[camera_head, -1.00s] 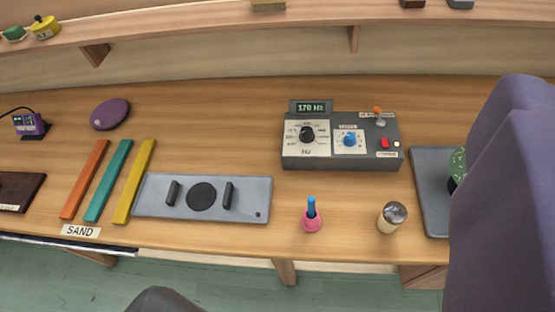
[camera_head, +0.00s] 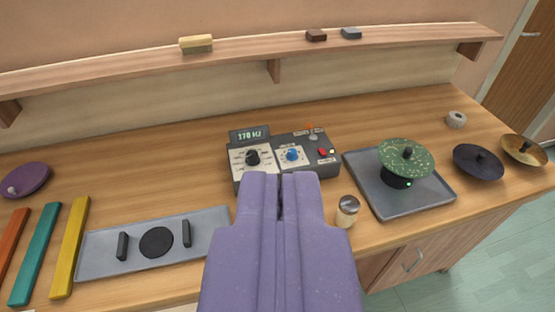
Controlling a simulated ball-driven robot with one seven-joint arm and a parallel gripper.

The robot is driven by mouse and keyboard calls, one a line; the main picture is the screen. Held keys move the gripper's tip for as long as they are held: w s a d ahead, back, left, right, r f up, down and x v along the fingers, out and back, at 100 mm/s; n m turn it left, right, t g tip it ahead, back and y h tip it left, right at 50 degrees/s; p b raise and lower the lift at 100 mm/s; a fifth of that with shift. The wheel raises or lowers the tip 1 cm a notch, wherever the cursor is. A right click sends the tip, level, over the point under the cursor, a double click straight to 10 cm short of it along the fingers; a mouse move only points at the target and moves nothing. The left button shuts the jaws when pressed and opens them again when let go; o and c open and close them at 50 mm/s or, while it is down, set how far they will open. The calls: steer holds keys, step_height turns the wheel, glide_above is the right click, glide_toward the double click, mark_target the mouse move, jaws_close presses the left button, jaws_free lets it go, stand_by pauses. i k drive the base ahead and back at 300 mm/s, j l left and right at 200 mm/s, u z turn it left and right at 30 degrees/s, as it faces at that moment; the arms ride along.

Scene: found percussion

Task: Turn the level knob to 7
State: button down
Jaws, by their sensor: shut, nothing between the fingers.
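The level knob (camera_head: 292,155) is a small blue knob on a white dial plate. It sits on the dark grey control box (camera_head: 328,165) at the back of the bench. The numbers on its dial are too small to read. A larger black knob (camera_head: 252,157) on a white scale is to its left, under a lit display (camera_head: 250,135) reading about 170 Hz. My purple gripper (camera_head: 279,196) is shut and empty. Its tips show in front of the box, below the blue knob in the picture, and hide part of the box's front. They appear apart from the knob.
A red button (camera_head: 323,152) and an orange-tipped lever (camera_head: 310,131) are right of the blue knob. A shaker (camera_head: 347,211) stands near my gripper's right side. A grey tray (camera_head: 440,200) holds a green disc (camera_head: 406,157). A grey plate (camera_head: 95,265) with two handles lies left.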

mark_target(293, 155)
steer(key=i+l+z, duration=0.2)
steer(key=i, duration=0.35)
steer(key=i+l+z, duration=0.15)
steer(key=i, duration=0.35)
steer(key=i+l+z, duration=0.2)
steer(key=i, duration=0.35)
steer(key=j, duration=0.1)
